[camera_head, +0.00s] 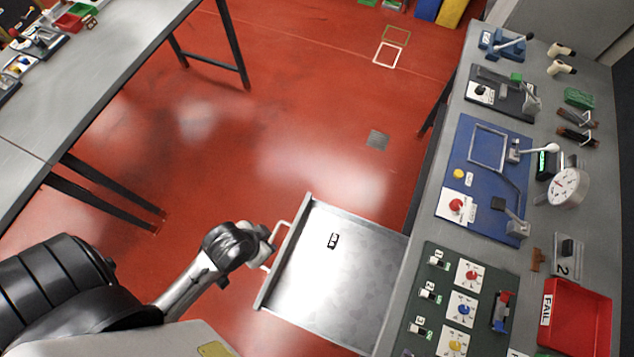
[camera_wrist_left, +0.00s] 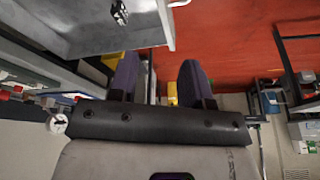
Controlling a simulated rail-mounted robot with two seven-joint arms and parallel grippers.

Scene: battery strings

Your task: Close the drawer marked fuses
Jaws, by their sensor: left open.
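A grey metal drawer (camera_head: 350,285) stands pulled out from the right-hand bench. Its front panel faces left and carries a pale bar handle (camera_head: 279,238); no fuses marking is readable. A small black item with white marks (camera_head: 333,240) lies inside, and also shows in the left wrist view (camera_wrist_left: 119,12). My left gripper (camera_head: 266,240) is at the handle, outside the drawer front. In the left wrist view its two dark fingers (camera_wrist_left: 160,78) are apart with nothing seen between them. The drawer (camera_wrist_left: 90,32) and a bit of handle (camera_wrist_left: 180,3) show above them. I cannot tell whether they touch. My right gripper is out of view.
The right bench (camera_head: 545,110) carries several fixtures, a blue panel (camera_head: 472,155), a green panel (camera_head: 440,262) and a red FAIL bin (camera_head: 580,318). Another grey table (camera_head: 90,80) stands at upper left. Red floor (camera_head: 270,130) between them is clear.

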